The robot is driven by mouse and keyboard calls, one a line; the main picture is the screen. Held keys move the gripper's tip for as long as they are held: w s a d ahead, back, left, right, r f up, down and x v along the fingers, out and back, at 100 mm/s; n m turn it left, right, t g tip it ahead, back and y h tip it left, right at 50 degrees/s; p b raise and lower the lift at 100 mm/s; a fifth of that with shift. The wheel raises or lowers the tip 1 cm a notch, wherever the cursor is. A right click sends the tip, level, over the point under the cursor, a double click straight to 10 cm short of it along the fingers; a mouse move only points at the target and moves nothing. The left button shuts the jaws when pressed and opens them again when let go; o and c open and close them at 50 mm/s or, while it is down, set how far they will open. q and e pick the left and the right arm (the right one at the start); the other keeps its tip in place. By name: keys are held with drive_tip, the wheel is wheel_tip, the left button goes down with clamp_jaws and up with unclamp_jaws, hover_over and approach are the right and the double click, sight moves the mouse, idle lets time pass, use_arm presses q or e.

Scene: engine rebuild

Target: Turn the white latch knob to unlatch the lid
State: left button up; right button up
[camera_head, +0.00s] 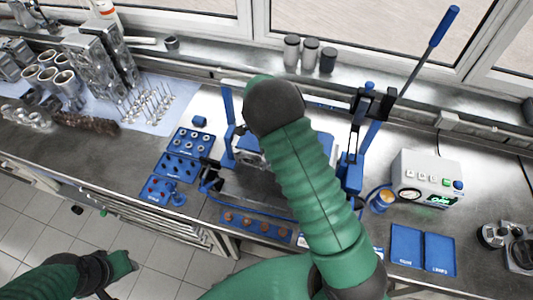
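I cannot make out the white latch knob or its lid; my green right arm crosses the middle of the view and hides much of the blue-framed fixture (354,172) on the bench. A blue upright (228,115) of the fixture shows left of the arm, and a long blue-handled lever (430,50) rises at its right. My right gripper does not show; the arm's dark joint ends over the fixture. Part of my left arm is at the lower left, over the floor and away from the bench, and its gripper cannot be made out.
Blue parts trays (177,166) lie left of the fixture, with engine parts (100,60) behind. A white control box (428,178), two blue trays (407,244) and a metal part (518,245) stand at right. Dark canisters (309,52) line the sill. A blue strip (256,223) runs along the front.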

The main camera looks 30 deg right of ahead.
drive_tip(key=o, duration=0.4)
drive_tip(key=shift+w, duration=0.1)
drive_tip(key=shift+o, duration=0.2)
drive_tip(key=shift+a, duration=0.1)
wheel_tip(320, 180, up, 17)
drive_tip(key=b, duration=0.4)
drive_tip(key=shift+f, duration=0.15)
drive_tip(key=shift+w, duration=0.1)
